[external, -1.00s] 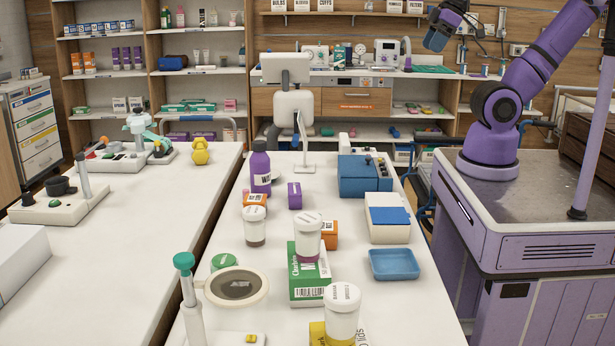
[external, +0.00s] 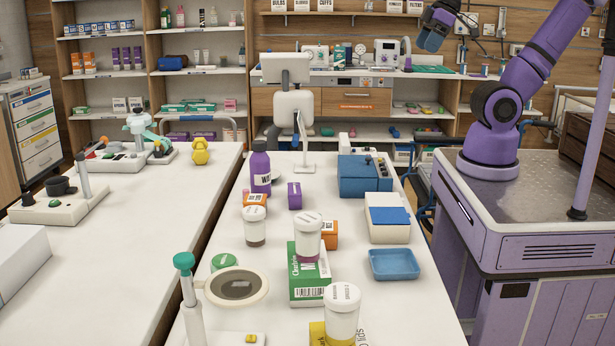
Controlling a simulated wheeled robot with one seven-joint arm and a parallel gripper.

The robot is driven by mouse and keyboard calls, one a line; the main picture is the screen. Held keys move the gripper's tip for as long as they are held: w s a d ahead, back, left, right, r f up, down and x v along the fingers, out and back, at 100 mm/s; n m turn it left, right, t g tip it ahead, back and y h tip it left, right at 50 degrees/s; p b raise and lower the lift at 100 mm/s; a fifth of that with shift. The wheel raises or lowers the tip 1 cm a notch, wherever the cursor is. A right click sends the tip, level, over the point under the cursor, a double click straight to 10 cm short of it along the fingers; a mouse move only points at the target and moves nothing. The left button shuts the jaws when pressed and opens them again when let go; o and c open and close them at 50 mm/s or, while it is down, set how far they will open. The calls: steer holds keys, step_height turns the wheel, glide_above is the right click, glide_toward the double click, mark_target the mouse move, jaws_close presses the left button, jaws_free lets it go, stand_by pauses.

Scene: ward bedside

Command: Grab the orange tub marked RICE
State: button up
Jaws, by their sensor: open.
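Two small orange containers stand on the near white table. One orange container (external: 255,198) with a pale label sits behind a white-lidded jar, in front of a purple bottle. The other orange container (external: 331,238) is partly hidden behind another white-lidded jar. The lettering on both is too small to read, so I cannot tell which is marked RICE. My gripper (external: 431,42) is open and raised at the top right, far behind and above the table, well apart from both containers.
White-lidded jars (external: 254,227) and a green box (external: 305,283) crowd the table's middle. A purple bottle (external: 261,167), a blue device (external: 364,176), a white box with a blue top (external: 387,220) and a blue tray (external: 393,263) stand around them. A monitor (external: 294,107) rises behind.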

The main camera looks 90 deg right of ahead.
steer(key=w+a+f+g, duration=0.1)
steer(key=w+a+f, duration=0.1)
steer(key=w, duration=0.3)
steer(key=w+a+f, duration=0.1)
steer(key=w+a, duration=0.1)
steer(key=w, duration=0.4)
steer(key=g, duration=0.4)
glide_above(325, 225)
steer(key=f, duration=3.2)
steer(key=shift+w+a+f, duration=0.15)
steer(key=shift+a, duration=0.1)
step_height(325, 225, down, 6)
steer(key=shift+r, duration=0.2)
steer(key=shift+s+d+f, duration=0.1)
steer(key=shift+f, duration=1.25)
steer(key=shift+s+d+f, duration=0.1)
steer(key=shift+f, duration=1.2)
steer(key=c, duration=1.1)
